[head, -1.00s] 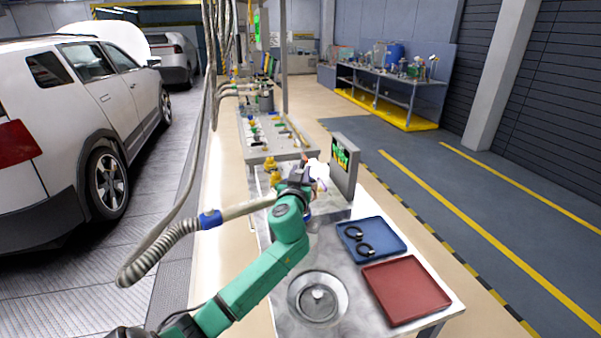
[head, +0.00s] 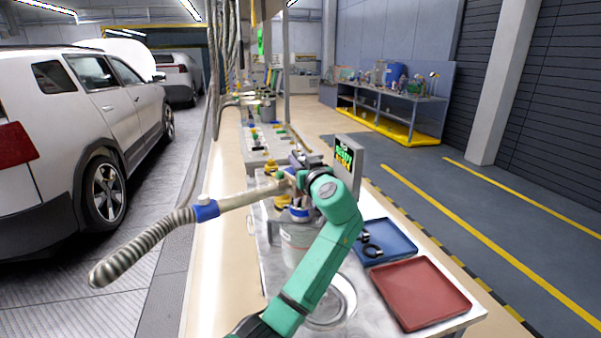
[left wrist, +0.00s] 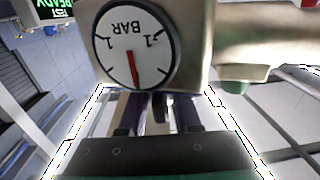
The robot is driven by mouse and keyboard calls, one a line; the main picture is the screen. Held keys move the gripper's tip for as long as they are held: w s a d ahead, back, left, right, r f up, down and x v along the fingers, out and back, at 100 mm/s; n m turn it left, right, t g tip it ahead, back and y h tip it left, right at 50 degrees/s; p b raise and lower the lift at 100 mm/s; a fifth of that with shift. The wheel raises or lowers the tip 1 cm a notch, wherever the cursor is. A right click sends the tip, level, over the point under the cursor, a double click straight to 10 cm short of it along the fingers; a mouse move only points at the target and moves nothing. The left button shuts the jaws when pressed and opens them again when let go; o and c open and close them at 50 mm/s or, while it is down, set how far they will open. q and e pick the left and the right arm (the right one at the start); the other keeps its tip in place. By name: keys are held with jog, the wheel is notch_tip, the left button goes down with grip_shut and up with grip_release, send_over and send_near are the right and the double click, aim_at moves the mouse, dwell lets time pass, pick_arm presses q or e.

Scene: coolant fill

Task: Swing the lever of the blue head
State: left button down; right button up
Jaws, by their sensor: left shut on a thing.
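The blue head is at the end of a hose with a blue collar (head: 206,210). A pale pipe (head: 245,196) runs from the collar to my left gripper (head: 298,176). In the left wrist view my left gripper (left wrist: 160,112) is shut, with a metal body (left wrist: 195,20) bearing a round BAR gauge (left wrist: 136,47) right before it. A green-tipped part (left wrist: 237,87) hangs beside the gauge; I cannot tell if it is the lever. A blue ring (head: 300,213) and a pale cylinder (head: 296,247) show below my gripper. My forearm hides part of them. My right gripper is out of view.
A blue tray (head: 392,235) with dark rings and a red tray (head: 420,292) lie on the bench's right side. A silver dish (head: 345,297) is partly behind my arm. A screen (head: 344,158) with green text stands behind the gripper. A white car (head: 70,120) is at left.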

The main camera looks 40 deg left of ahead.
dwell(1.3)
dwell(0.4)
pick_arm(q)
jog(key=c, duration=0.6)
grip_release()
jog(key=shift+b, duration=0.3)
jog(key=shift+s+d+f, duration=0.1)
jog(key=shift+s+d, duration=0.05)
jog(key=shift+d, duration=0.15)
jog(key=b+v, duration=0.4)
jog(key=v, duration=1)
jog(key=shift+b, duration=0.3)
jog(key=shift+w, duration=0.25)
